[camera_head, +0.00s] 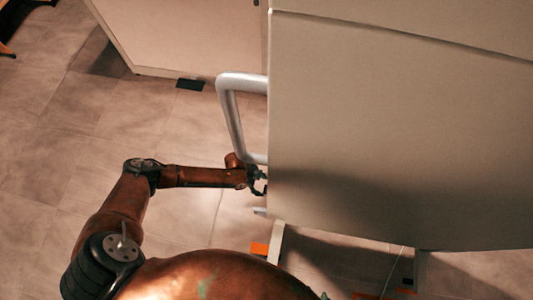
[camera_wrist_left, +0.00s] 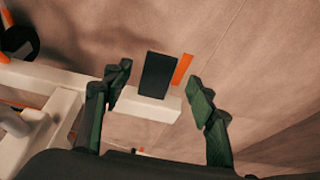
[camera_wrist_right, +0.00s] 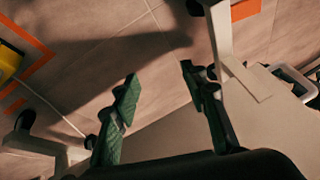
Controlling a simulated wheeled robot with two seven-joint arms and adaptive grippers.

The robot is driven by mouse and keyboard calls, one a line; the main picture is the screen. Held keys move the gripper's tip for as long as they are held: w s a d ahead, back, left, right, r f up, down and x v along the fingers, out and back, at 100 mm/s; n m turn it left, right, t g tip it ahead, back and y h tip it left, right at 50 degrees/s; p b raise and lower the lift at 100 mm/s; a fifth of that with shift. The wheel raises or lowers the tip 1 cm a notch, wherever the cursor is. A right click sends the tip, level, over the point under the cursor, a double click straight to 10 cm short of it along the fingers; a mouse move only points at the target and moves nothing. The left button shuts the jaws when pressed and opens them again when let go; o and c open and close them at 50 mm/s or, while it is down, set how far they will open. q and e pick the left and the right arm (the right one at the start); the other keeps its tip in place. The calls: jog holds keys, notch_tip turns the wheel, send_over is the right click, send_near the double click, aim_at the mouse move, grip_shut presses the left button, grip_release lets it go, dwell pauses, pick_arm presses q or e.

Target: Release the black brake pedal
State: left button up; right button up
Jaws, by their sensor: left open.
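In the left wrist view a black rectangular pad (camera_wrist_left: 158,74), which looks like the brake pedal, sits at the end of a white bar (camera_wrist_left: 150,104). My left gripper (camera_wrist_left: 160,88) is open; the pad appears between its two fingertips, beyond them, and I see no contact. In the head view my left gripper (camera_head: 259,180) is beside the large pale panel's lower left edge, near the grey rail, and the pad is hidden there. My right gripper (camera_wrist_right: 158,82) is open and empty in the right wrist view, and out of the head view.
A large pale panel (camera_head: 400,130) fills the right of the head view, with a grey tubular rail (camera_head: 232,120) on its left. A pale cabinet (camera_head: 190,35) stands behind. Tiled floor (camera_head: 60,130) at left is clear. Orange floor marks (camera_wrist_right: 245,9) lie near a white leg.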

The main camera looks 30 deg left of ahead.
pick_arm(q)
jog(key=shift+b+x, duration=0.9)
jog(key=shift+x, duration=1.3)
pick_arm(e)
jog(key=shift+w+f+t, duration=0.2)
jog(key=shift+f+t, duration=0.05)
jog(key=shift+f, duration=0.35)
jog(key=shift+w+f+t, duration=0.25)
jog(key=shift+f+t, duration=0.05)
jog(key=shift+f, duration=0.3)
jog(key=shift+w+f+t, duration=0.2)
jog(key=shift+f+t, duration=0.05)
jog(key=shift+f, duration=0.35)
pick_arm(q)
jog(key=shift+c, duration=0.3)
grip_shut()
